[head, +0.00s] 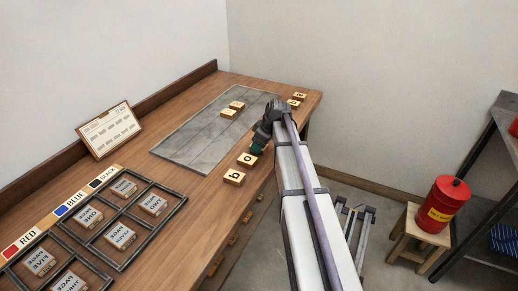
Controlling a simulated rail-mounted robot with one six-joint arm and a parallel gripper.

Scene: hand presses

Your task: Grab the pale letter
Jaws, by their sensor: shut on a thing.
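My gripper (257,149) is over the right front part of the wooden bench, seen from behind and small in the head view. It is shut on a pale wooden letter block (246,161) at its fingertips, partly hidden by the jaws. Another pale letter block (234,177) lies on the bench just in front of it. Two more letter blocks, one behind (237,104) and one in front (228,114), lie on the grey slab (185,141). Further pale blocks (299,96) lie at the far right end, partly behind my arm. The letters are too small to read surely.
A black-framed divided tray (147,237) with several type blocks is at front left, beside a RED, BLUE, BLACK strip (60,211). A framed card (108,130) leans at the back. A red can (443,201) on a stool stands right of the bench.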

